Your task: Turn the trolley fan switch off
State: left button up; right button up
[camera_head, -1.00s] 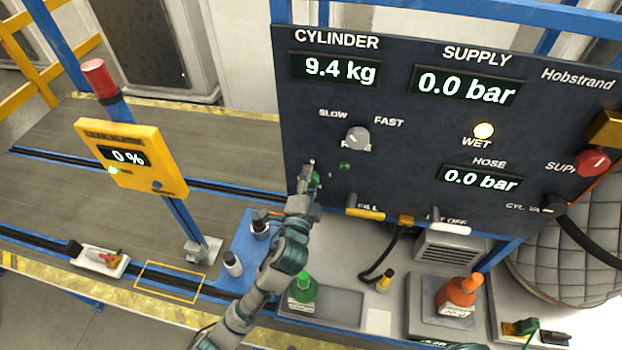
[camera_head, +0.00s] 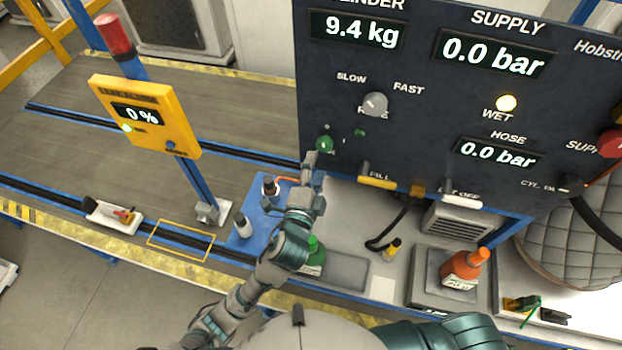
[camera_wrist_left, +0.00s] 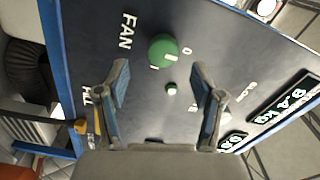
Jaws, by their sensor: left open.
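The fan switch is a round green knob (camera_head: 325,144) near the lower left of the dark panel (camera_head: 430,120). In the left wrist view the knob (camera_wrist_left: 163,48) sits beside the word FAN, with 0 and I marks and a pale mark on its face. I cannot tell clearly which mark it points to. A small green lamp (camera_wrist_left: 171,88) is next to it. My left gripper (camera_head: 311,158) is just below the knob in the head view. In the left wrist view its open fingers (camera_wrist_left: 161,76) are spread, with nothing between them. My right gripper is not in view.
A grey slow/fast knob (camera_head: 375,104) is up and right of the switch. A yellow FILL handle (camera_head: 378,182) and a white handle (camera_head: 462,200) stick out along the panel's lower edge. A yellow box (camera_head: 147,115) on a post stands left. Bottles stand below.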

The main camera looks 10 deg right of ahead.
pick_arm(q)
jog(key=v, duration=0.4)
jog(key=shift+s+a+f, duration=0.1)
jog(key=shift+s+a, duration=0.1)
jog(key=shift+s, duration=0.05)
